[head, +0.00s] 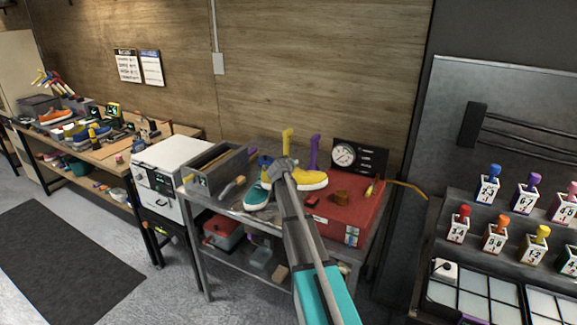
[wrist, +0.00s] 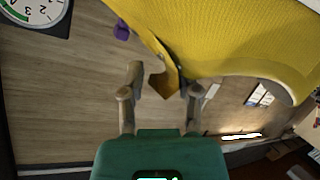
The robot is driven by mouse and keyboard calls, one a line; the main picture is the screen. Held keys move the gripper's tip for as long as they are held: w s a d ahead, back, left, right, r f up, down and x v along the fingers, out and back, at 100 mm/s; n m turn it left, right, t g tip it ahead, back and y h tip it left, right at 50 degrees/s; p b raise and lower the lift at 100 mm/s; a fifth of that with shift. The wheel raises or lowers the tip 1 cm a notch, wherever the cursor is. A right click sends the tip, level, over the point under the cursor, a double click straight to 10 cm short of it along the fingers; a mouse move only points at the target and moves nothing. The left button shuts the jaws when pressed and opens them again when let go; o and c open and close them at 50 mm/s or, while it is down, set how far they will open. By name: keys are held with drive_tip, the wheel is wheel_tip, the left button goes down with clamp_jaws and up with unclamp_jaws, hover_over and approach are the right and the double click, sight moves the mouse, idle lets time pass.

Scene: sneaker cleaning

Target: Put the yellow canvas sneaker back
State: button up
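The yellow canvas sneaker (head: 313,178), with a pale sole, is on the middle workbench in the head view, just right of my gripper (head: 279,170). In the wrist view the sneaker (wrist: 245,35) fills the upper right, very close. My gripper (wrist: 161,82) has its two fingers spread apart there. A narrow yellow piece (wrist: 163,84) reaches between them with room on both sides. I cannot tell whether it belongs to the sneaker or to the yellow post (head: 287,140) behind. The fingertips are too small to make out in the head view.
A blue and teal sneaker (head: 257,195) lies left of my gripper. A purple post (head: 314,150), a gauge (head: 345,155) and a red box (head: 345,215) are to the right. A grey bin (head: 215,168) stands left. More shoes are on the far-left bench (head: 105,150).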

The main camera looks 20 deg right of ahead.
drive_tip(key=shift+o, duration=1)
drive_tip(key=shift+r, duration=0.15)
drive_tip(key=shift+r+p, duration=0.3)
drive_tip(key=shift+p, duration=0.15)
drive_tip(key=shift+s+a+r, duration=0.1)
drive_tip(key=shift+s+r, duration=0.15)
drive_tip(key=p+v, duration=0.4)
drive_tip(key=v, duration=0.7)
drive_tip(key=shift+s+a, duration=0.15)
drive_tip(key=shift+a, duration=0.05)
drive_tip(key=shift+f, duration=0.1)
